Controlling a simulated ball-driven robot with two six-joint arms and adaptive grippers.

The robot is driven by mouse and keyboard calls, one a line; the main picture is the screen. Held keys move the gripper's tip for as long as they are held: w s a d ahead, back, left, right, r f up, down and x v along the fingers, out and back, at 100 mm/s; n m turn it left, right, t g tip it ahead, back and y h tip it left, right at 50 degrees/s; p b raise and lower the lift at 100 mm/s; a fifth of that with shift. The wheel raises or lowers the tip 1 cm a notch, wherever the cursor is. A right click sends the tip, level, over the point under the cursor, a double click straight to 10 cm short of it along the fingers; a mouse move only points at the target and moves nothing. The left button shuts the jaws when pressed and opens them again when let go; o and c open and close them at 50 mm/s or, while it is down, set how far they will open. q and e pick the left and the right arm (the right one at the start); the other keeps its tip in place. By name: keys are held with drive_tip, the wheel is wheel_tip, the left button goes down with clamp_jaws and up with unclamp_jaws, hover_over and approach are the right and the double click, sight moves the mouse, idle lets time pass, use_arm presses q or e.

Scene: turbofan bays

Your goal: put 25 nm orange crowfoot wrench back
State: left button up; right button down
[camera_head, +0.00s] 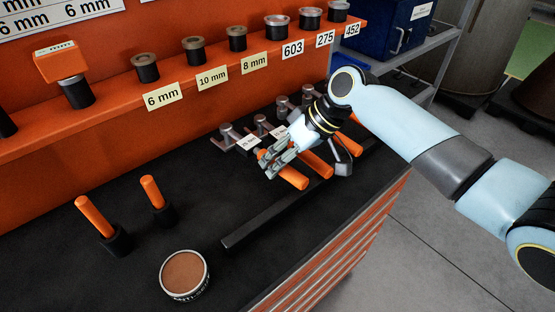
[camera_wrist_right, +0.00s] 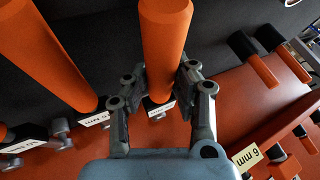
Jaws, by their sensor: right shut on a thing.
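My right gripper (camera_head: 274,163) is shut on the orange handle of a crowfoot wrench (camera_head: 293,178), the leftmost in a row of similar wrenches on the black bench top. In the right wrist view the handle (camera_wrist_right: 165,45) stands between the two fingers of the gripper (camera_wrist_right: 158,95). A small white label (camera_wrist_right: 158,109) shows just behind the handle, too small to read. I cannot tell whether the wrench touches its supports or hangs just above them. Two more orange-handled wrenches (camera_head: 318,164) lie to its right, partly hidden by my arm. My left gripper is not in view.
A long black rail (camera_head: 258,228) runs along the front of the bench. Two orange-handled tools (camera_head: 95,216) stand upright in black holders at left, near a round tin (camera_head: 185,275). Labelled sockets (camera_head: 194,51) line the orange shelf behind. The bench's middle left is clear.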

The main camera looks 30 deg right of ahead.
drive_tip(key=shift+f+b, duration=0.7)
drive_tip(key=shift+f, duration=0.4)
idle(0.5)
drive_tip(key=c, duration=1)
unclamp_jaws()
drive_tip(key=shift+f, duration=0.1)
drive_tip(key=shift+s+d, duration=0.1)
drive_tip(key=v, duration=1.2)
